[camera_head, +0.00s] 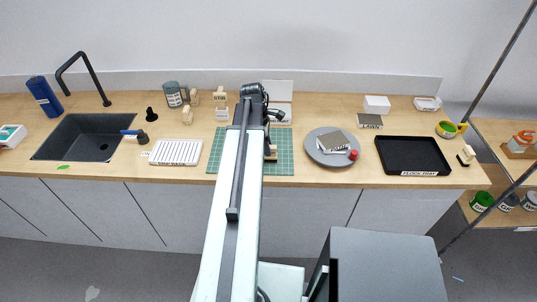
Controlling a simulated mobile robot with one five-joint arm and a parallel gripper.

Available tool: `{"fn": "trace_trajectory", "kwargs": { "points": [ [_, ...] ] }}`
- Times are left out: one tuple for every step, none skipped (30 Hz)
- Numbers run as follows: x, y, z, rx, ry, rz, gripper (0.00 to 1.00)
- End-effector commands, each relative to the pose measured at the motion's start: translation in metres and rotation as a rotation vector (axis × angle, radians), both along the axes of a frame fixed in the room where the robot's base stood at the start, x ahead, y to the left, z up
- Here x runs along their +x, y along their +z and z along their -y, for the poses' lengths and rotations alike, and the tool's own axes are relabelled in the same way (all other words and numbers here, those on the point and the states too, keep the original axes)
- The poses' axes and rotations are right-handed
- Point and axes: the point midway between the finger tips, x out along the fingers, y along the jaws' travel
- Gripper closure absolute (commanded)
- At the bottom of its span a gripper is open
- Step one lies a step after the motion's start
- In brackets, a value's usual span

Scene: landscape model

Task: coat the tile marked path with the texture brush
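The dark end of my arm with my gripper (268,130) is over the green cutting mat (282,166), largely hidden behind my own arm. A small wood-coloured piece (270,152) shows just below it; I cannot tell whether it is held. A grey tile (335,141) with a white label lies on the round grey plate (316,153), beside a small red item (353,155). Another grey labelled tile (369,121) lies behind it on the counter. Neither label reads clearly as path. Several wood-topped tools stand at the back, including one with a white base (222,107); I cannot identify the texture brush.
A white ribbed rack (176,152) and a black sink (84,138) are on the left. A grey box (385,262) stands in front of the counter.

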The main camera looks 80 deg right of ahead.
Motion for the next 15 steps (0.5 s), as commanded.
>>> {"fn": "trace_trajectory", "kwargs": {
  "points": [
    [0.000,0.000,0.000,0.000,0.000,0.000,0.92],
    [0.000,0.000,0.000,0.000,0.000,0.000,1.00],
    [0.000,0.000,0.000,0.000,0.000,0.000,1.00],
    [0.000,0.000,0.000,0.000,0.000,0.000,1.00],
    [0.000,0.000,0.000,0.000,-0.001,0.000,1.00],
    [0.000,0.000,0.000,0.000,-0.001,0.000,1.00],
    [0.000,0.000,0.000,0.000,-0.001,0.000,1.00],
    [0.000,0.001,0.000,0.000,-0.001,0.000,1.00],
    [0.000,0.002,0.000,0.000,-0.001,0.000,1.00],
    [0.000,0.004,0.000,0.000,-0.001,0.000,1.00],
    [0.000,0.006,0.000,0.000,-0.001,0.000,1.00],
    [0.000,0.010,0.000,0.000,-0.001,0.000,1.00],
    [0.000,0.012,0.000,0.000,-0.001,0.000,1.00],
    [0.000,0.016,0.000,0.000,-0.001,0.000,1.00],
    [0.000,0.020,0.000,0.000,-0.001,0.000,1.00]
  ]
}}
